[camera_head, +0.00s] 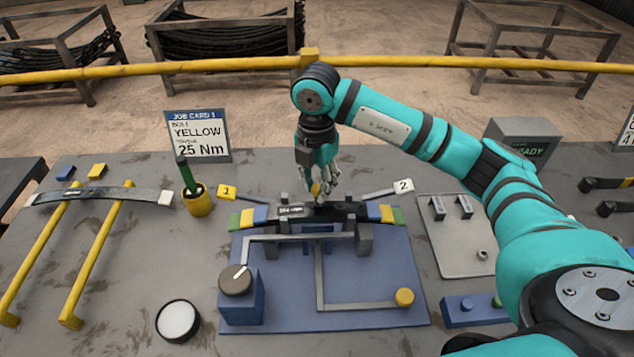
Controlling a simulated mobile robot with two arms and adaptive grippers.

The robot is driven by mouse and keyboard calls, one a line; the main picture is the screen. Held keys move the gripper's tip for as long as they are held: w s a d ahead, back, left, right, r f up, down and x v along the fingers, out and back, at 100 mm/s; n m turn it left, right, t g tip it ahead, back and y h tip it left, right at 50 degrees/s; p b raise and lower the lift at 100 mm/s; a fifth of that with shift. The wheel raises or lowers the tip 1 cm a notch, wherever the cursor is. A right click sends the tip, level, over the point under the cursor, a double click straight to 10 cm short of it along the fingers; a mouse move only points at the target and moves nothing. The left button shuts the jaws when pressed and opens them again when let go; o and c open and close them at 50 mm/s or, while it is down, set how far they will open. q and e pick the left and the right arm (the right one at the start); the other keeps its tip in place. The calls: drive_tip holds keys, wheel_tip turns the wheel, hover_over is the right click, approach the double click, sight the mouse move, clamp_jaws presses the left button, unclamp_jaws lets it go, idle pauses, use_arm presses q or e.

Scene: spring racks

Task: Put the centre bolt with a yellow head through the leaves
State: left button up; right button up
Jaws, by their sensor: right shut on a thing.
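The dark leaves (291,213) lie stacked across the blue fixture (385,265), with yellow, blue and green bands at their ends. My right gripper (317,190) points down over the middle of the leaves. It is shut on the centre bolt with a yellow head (316,188), which shows small between the fingertips. The bolt's lower end is hard to make out, so I cannot tell whether it is in the leaves' hole. My left gripper is not in view.
A job card (198,135) reads yellow, 25 Nm. A yellow cup (197,203) with a green-handled tool stands left of the fixture. A separate leaf (97,196) rests on yellow rails (95,255). A grey plate (455,255) lies to the right. The front left bench is mostly clear.

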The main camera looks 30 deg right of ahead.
drive_tip(key=shift+f+b, duration=0.9)
drive_tip(key=shift+f, duration=0.2)
idle(0.5)
drive_tip(key=o, duration=1)
drive_tip(key=shift+o, duration=0.5)
drive_tip(key=o, duration=0.4)
drive_tip(key=shift+r, duration=0.15)
drive_tip(key=shift+r+p, duration=2.35)
drive_tip(key=shift+r, duration=1.1)
